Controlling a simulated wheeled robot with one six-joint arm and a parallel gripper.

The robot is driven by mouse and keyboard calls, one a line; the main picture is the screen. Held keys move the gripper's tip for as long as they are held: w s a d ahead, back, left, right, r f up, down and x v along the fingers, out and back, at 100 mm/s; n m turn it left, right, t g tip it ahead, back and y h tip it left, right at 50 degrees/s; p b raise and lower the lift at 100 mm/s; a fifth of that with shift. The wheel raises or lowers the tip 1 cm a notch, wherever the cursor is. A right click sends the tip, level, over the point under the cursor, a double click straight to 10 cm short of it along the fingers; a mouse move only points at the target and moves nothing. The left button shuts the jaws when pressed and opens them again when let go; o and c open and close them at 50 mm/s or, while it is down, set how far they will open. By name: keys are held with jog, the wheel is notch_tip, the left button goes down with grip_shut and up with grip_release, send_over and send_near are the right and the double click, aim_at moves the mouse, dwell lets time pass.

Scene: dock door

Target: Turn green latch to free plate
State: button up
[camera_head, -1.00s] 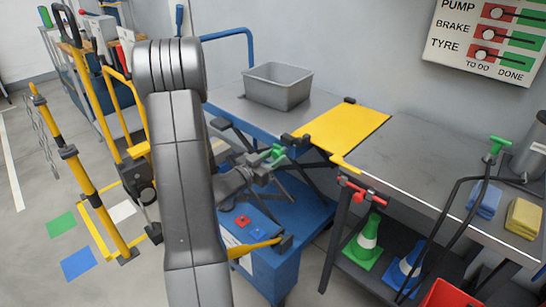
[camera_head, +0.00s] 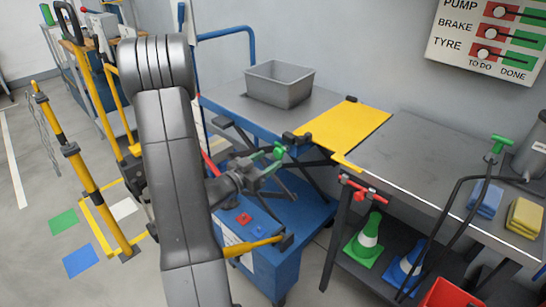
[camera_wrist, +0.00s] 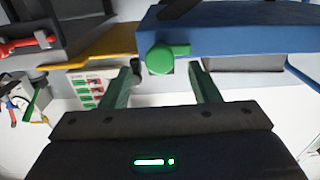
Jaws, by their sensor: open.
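The green latch (camera_wrist: 165,57) has a round knob and a short bar. It is on the edge of the blue lift table in the wrist view, its bar pointing right. In the head view the latch (camera_head: 279,151) is small and partly hidden by my gripper. My gripper (camera_wrist: 160,84) is open, its two fingers on either side of the latch in the picture, with nothing held. I cannot tell whether they touch it. My gripper (camera_head: 264,170) is beside the table's near edge in the head view. The yellow plate (camera_head: 345,125) lies flat between the blue table and the grey bench.
A grey bin (camera_head: 279,84) stands on the blue lift table (camera_head: 228,99). The grey bench (camera_head: 420,155) is at right, with a red-handled valve (camera_head: 357,187) at its near corner. A yellow lever (camera_head: 255,246) juts out below. Yellow posts (camera_head: 82,180) stand at left.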

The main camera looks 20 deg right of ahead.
aim_at(276, 155)
jog(key=v, duration=1)
jog(key=shift+p, duration=0.3)
jog(key=b+x, duration=0.1)
jog(key=x, duration=1.2)
jog(key=shift+w+d, duration=0.1)
jog(key=shift+d, duration=0.25)
jog(key=shift+a, duration=0.15)
